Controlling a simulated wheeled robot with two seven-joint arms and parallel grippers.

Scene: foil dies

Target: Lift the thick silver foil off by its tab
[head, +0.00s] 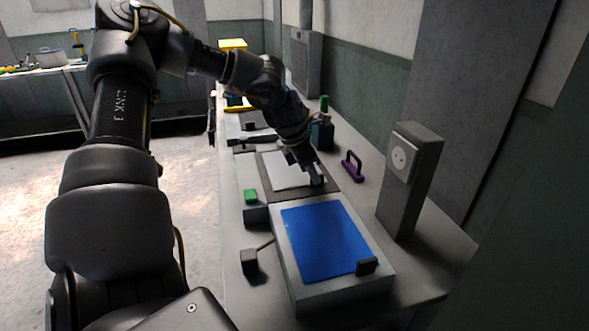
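A pale silver-white sheet (284,172), which looks like the silver foil, lies on a dark flat plate (267,192) on the bench. My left gripper (317,181) points down at the sheet's right front corner. The fingers are small and dark here, so I cannot tell whether they are apart or closed, or whether they touch the sheet. No tab can be made out; the gripper covers that corner. Nearer, a blue sheet (325,240) lies flat on a grey block (312,290). My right gripper is not in view.
A black block (367,266) sits at the blue sheet's front right corner. A green block (250,196) and a dark knob (249,262) are along the left. A purple handle (352,167), a green-capped bottle (323,128) and a grey socket post (408,180) stand on the right.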

